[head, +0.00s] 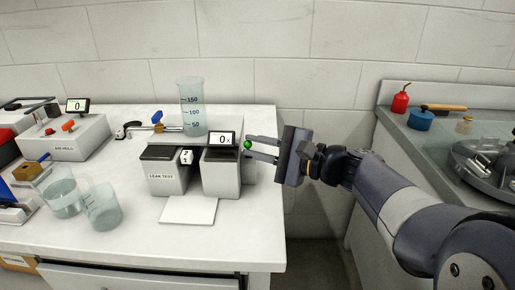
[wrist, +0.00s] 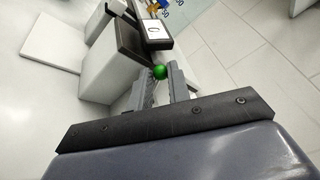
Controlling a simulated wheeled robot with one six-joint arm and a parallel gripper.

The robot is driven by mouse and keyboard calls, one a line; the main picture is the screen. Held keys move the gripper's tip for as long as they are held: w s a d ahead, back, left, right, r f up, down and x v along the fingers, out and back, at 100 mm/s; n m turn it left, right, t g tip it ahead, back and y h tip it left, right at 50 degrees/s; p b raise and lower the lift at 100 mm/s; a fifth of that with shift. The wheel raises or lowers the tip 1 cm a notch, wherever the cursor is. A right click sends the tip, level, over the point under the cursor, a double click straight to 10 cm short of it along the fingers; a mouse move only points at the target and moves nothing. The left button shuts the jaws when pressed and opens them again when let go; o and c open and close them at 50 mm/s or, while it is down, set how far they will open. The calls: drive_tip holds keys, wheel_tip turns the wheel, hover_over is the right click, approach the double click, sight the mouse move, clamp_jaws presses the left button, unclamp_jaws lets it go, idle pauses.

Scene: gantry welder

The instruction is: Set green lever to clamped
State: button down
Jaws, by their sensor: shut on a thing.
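The green lever's round knob (head: 247,145) is at the right side of the leak test station (head: 221,175), just beside its small display. My gripper (head: 252,147) reaches in from the right and is shut on the green knob. In the wrist view the green knob (wrist: 160,72) sits between the tips of the two grey fingers. The lever's shaft and its position markings are hidden, so I cannot tell its setting.
A white plate (head: 188,210) lies in front, and two clear beakers (head: 102,208) stand at the left. The air-weld box (head: 72,138) is farther left. A second counter (head: 440,130) stands at the right across a gap.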

drive_tip(key=c, duration=1.3)
unclamp_jaws()
drive_tip(key=shift+c, duration=0.2)
drive_tip(key=p+v, duration=0.1)
drive_tip(key=v, duration=0.9)
drive_tip(key=shift+d, duration=0.4)
drive_tip(key=shift+s, duration=0.1)
drive_tip(key=b+x, duration=0.1)
drive_tip(key=x, duration=0.9)
drive_tip(key=shift+a, duration=0.4)
